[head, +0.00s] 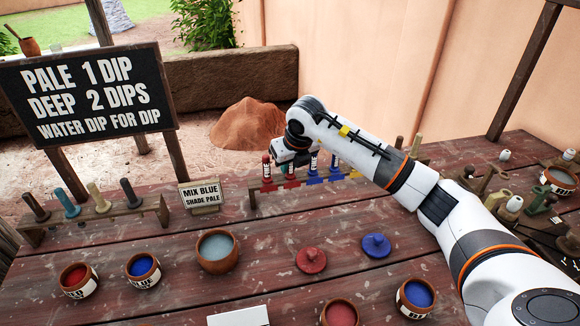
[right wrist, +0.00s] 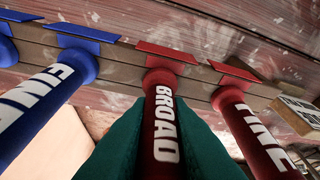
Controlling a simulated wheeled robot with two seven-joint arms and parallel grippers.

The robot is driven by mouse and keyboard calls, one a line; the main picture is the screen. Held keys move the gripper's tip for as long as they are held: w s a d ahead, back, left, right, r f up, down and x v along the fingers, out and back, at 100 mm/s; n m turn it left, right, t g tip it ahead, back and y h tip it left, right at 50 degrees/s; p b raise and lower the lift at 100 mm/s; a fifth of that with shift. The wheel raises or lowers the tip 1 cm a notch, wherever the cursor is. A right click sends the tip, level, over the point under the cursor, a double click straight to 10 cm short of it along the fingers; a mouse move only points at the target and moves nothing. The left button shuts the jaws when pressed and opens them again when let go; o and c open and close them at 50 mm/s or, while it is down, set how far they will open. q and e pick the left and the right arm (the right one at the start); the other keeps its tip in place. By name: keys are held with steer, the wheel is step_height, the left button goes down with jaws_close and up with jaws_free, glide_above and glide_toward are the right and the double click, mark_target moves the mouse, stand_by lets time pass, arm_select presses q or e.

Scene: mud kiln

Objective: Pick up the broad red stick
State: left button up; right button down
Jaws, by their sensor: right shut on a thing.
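The broad red stick (right wrist: 164,128), lettered BROAD, stands in the middle of the right wrist view. The green fingers of my right gripper (right wrist: 162,115) are shut on it, one on each side. Its flared lower end is at a red tab on the rack and shows no clear gap from it. In the head view my right gripper (head: 290,170) is at the rack (head: 254,199) and mostly hides this stick. My left gripper is not in view.
A red FINE stick (right wrist: 250,125) stands close on one side, a blue FINE stick (right wrist: 45,95) on the other. Pots, including a grey-water bowl (head: 217,251), and red and blue lids (head: 311,260) stand in front. A small sign (head: 200,196) stands left of the rack.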

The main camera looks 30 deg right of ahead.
step_height(320, 180, up, 10)
steer(key=shift+r+b, duration=0.1)
steer(key=shift+b, duration=0.35)
stand_by(0.4)
